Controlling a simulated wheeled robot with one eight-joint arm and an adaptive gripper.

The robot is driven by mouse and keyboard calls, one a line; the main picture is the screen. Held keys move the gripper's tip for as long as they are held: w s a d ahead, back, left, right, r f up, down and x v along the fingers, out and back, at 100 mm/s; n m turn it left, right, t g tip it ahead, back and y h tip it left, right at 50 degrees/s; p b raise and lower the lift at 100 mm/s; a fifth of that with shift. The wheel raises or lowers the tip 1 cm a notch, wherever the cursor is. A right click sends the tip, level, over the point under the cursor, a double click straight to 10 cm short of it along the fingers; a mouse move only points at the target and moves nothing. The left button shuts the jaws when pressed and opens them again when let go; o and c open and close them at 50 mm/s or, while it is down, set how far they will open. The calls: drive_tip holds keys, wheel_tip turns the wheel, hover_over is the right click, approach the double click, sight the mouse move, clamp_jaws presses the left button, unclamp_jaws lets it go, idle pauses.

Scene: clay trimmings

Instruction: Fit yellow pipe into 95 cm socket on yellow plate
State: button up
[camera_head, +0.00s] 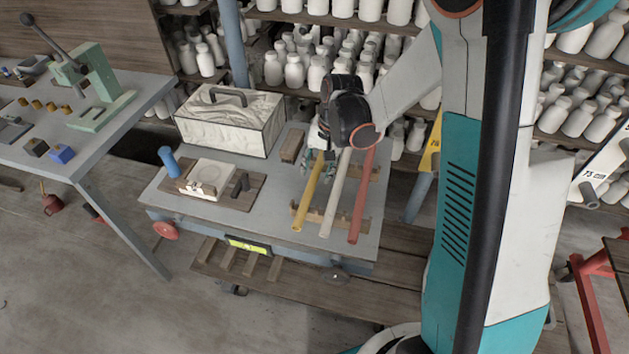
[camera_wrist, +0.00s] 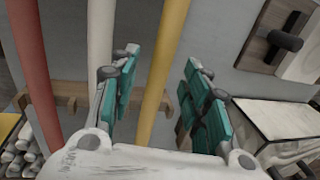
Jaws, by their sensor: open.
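The yellow pipe (camera_head: 306,205) lies on a wooden rack on the grey cart, left of a white pipe (camera_head: 335,199) and a red pipe (camera_head: 361,200). My gripper (camera_head: 319,165) is over the far part of the pipes, partly hidden by my wrist. In the wrist view my gripper (camera_wrist: 161,60) is open, with teal fingers on either side of the yellow pipe (camera_wrist: 162,65); no clear contact shows. Part of a yellow plate (camera_head: 431,150) shows behind my arm at right, above a blue-grey post (camera_head: 418,196). Its marking and socket are not readable.
The cart top (camera_head: 270,222) also bears a large pale box (camera_head: 225,125) and a wooden board with a white block (camera_head: 209,177). A workbench (camera_head: 125,95) stands at left. A white plate marked 75 (camera_head: 606,165) is at right. Shelves of white bottles (camera_head: 295,70) line the back.

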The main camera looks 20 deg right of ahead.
drive_tip(key=shift+w+a+f, duration=0.15)
drive_tip(key=shift+a+f, duration=0.05)
drive_tip(key=shift+f, duration=0.75)
drive_tip(key=shift+r, duration=0.1)
clamp_jaws()
wheel_tip(320, 180, up, 20)
drive_tip(key=p, duration=0.7)
drive_tip(key=n+g, duration=0.1)
drive_tip(key=n, duration=0.6)
hover_over(317, 173)
drive_tip(key=s, duration=0.3)
wheel_tip(317, 173, down, 15)
drive_tip(key=w+r+m+t, duration=0.1)
drive_tip(key=w+r+m, duration=0.2)
drive_tip(key=r+m, duration=0.4)
wheel_tip(317, 173, up, 8)
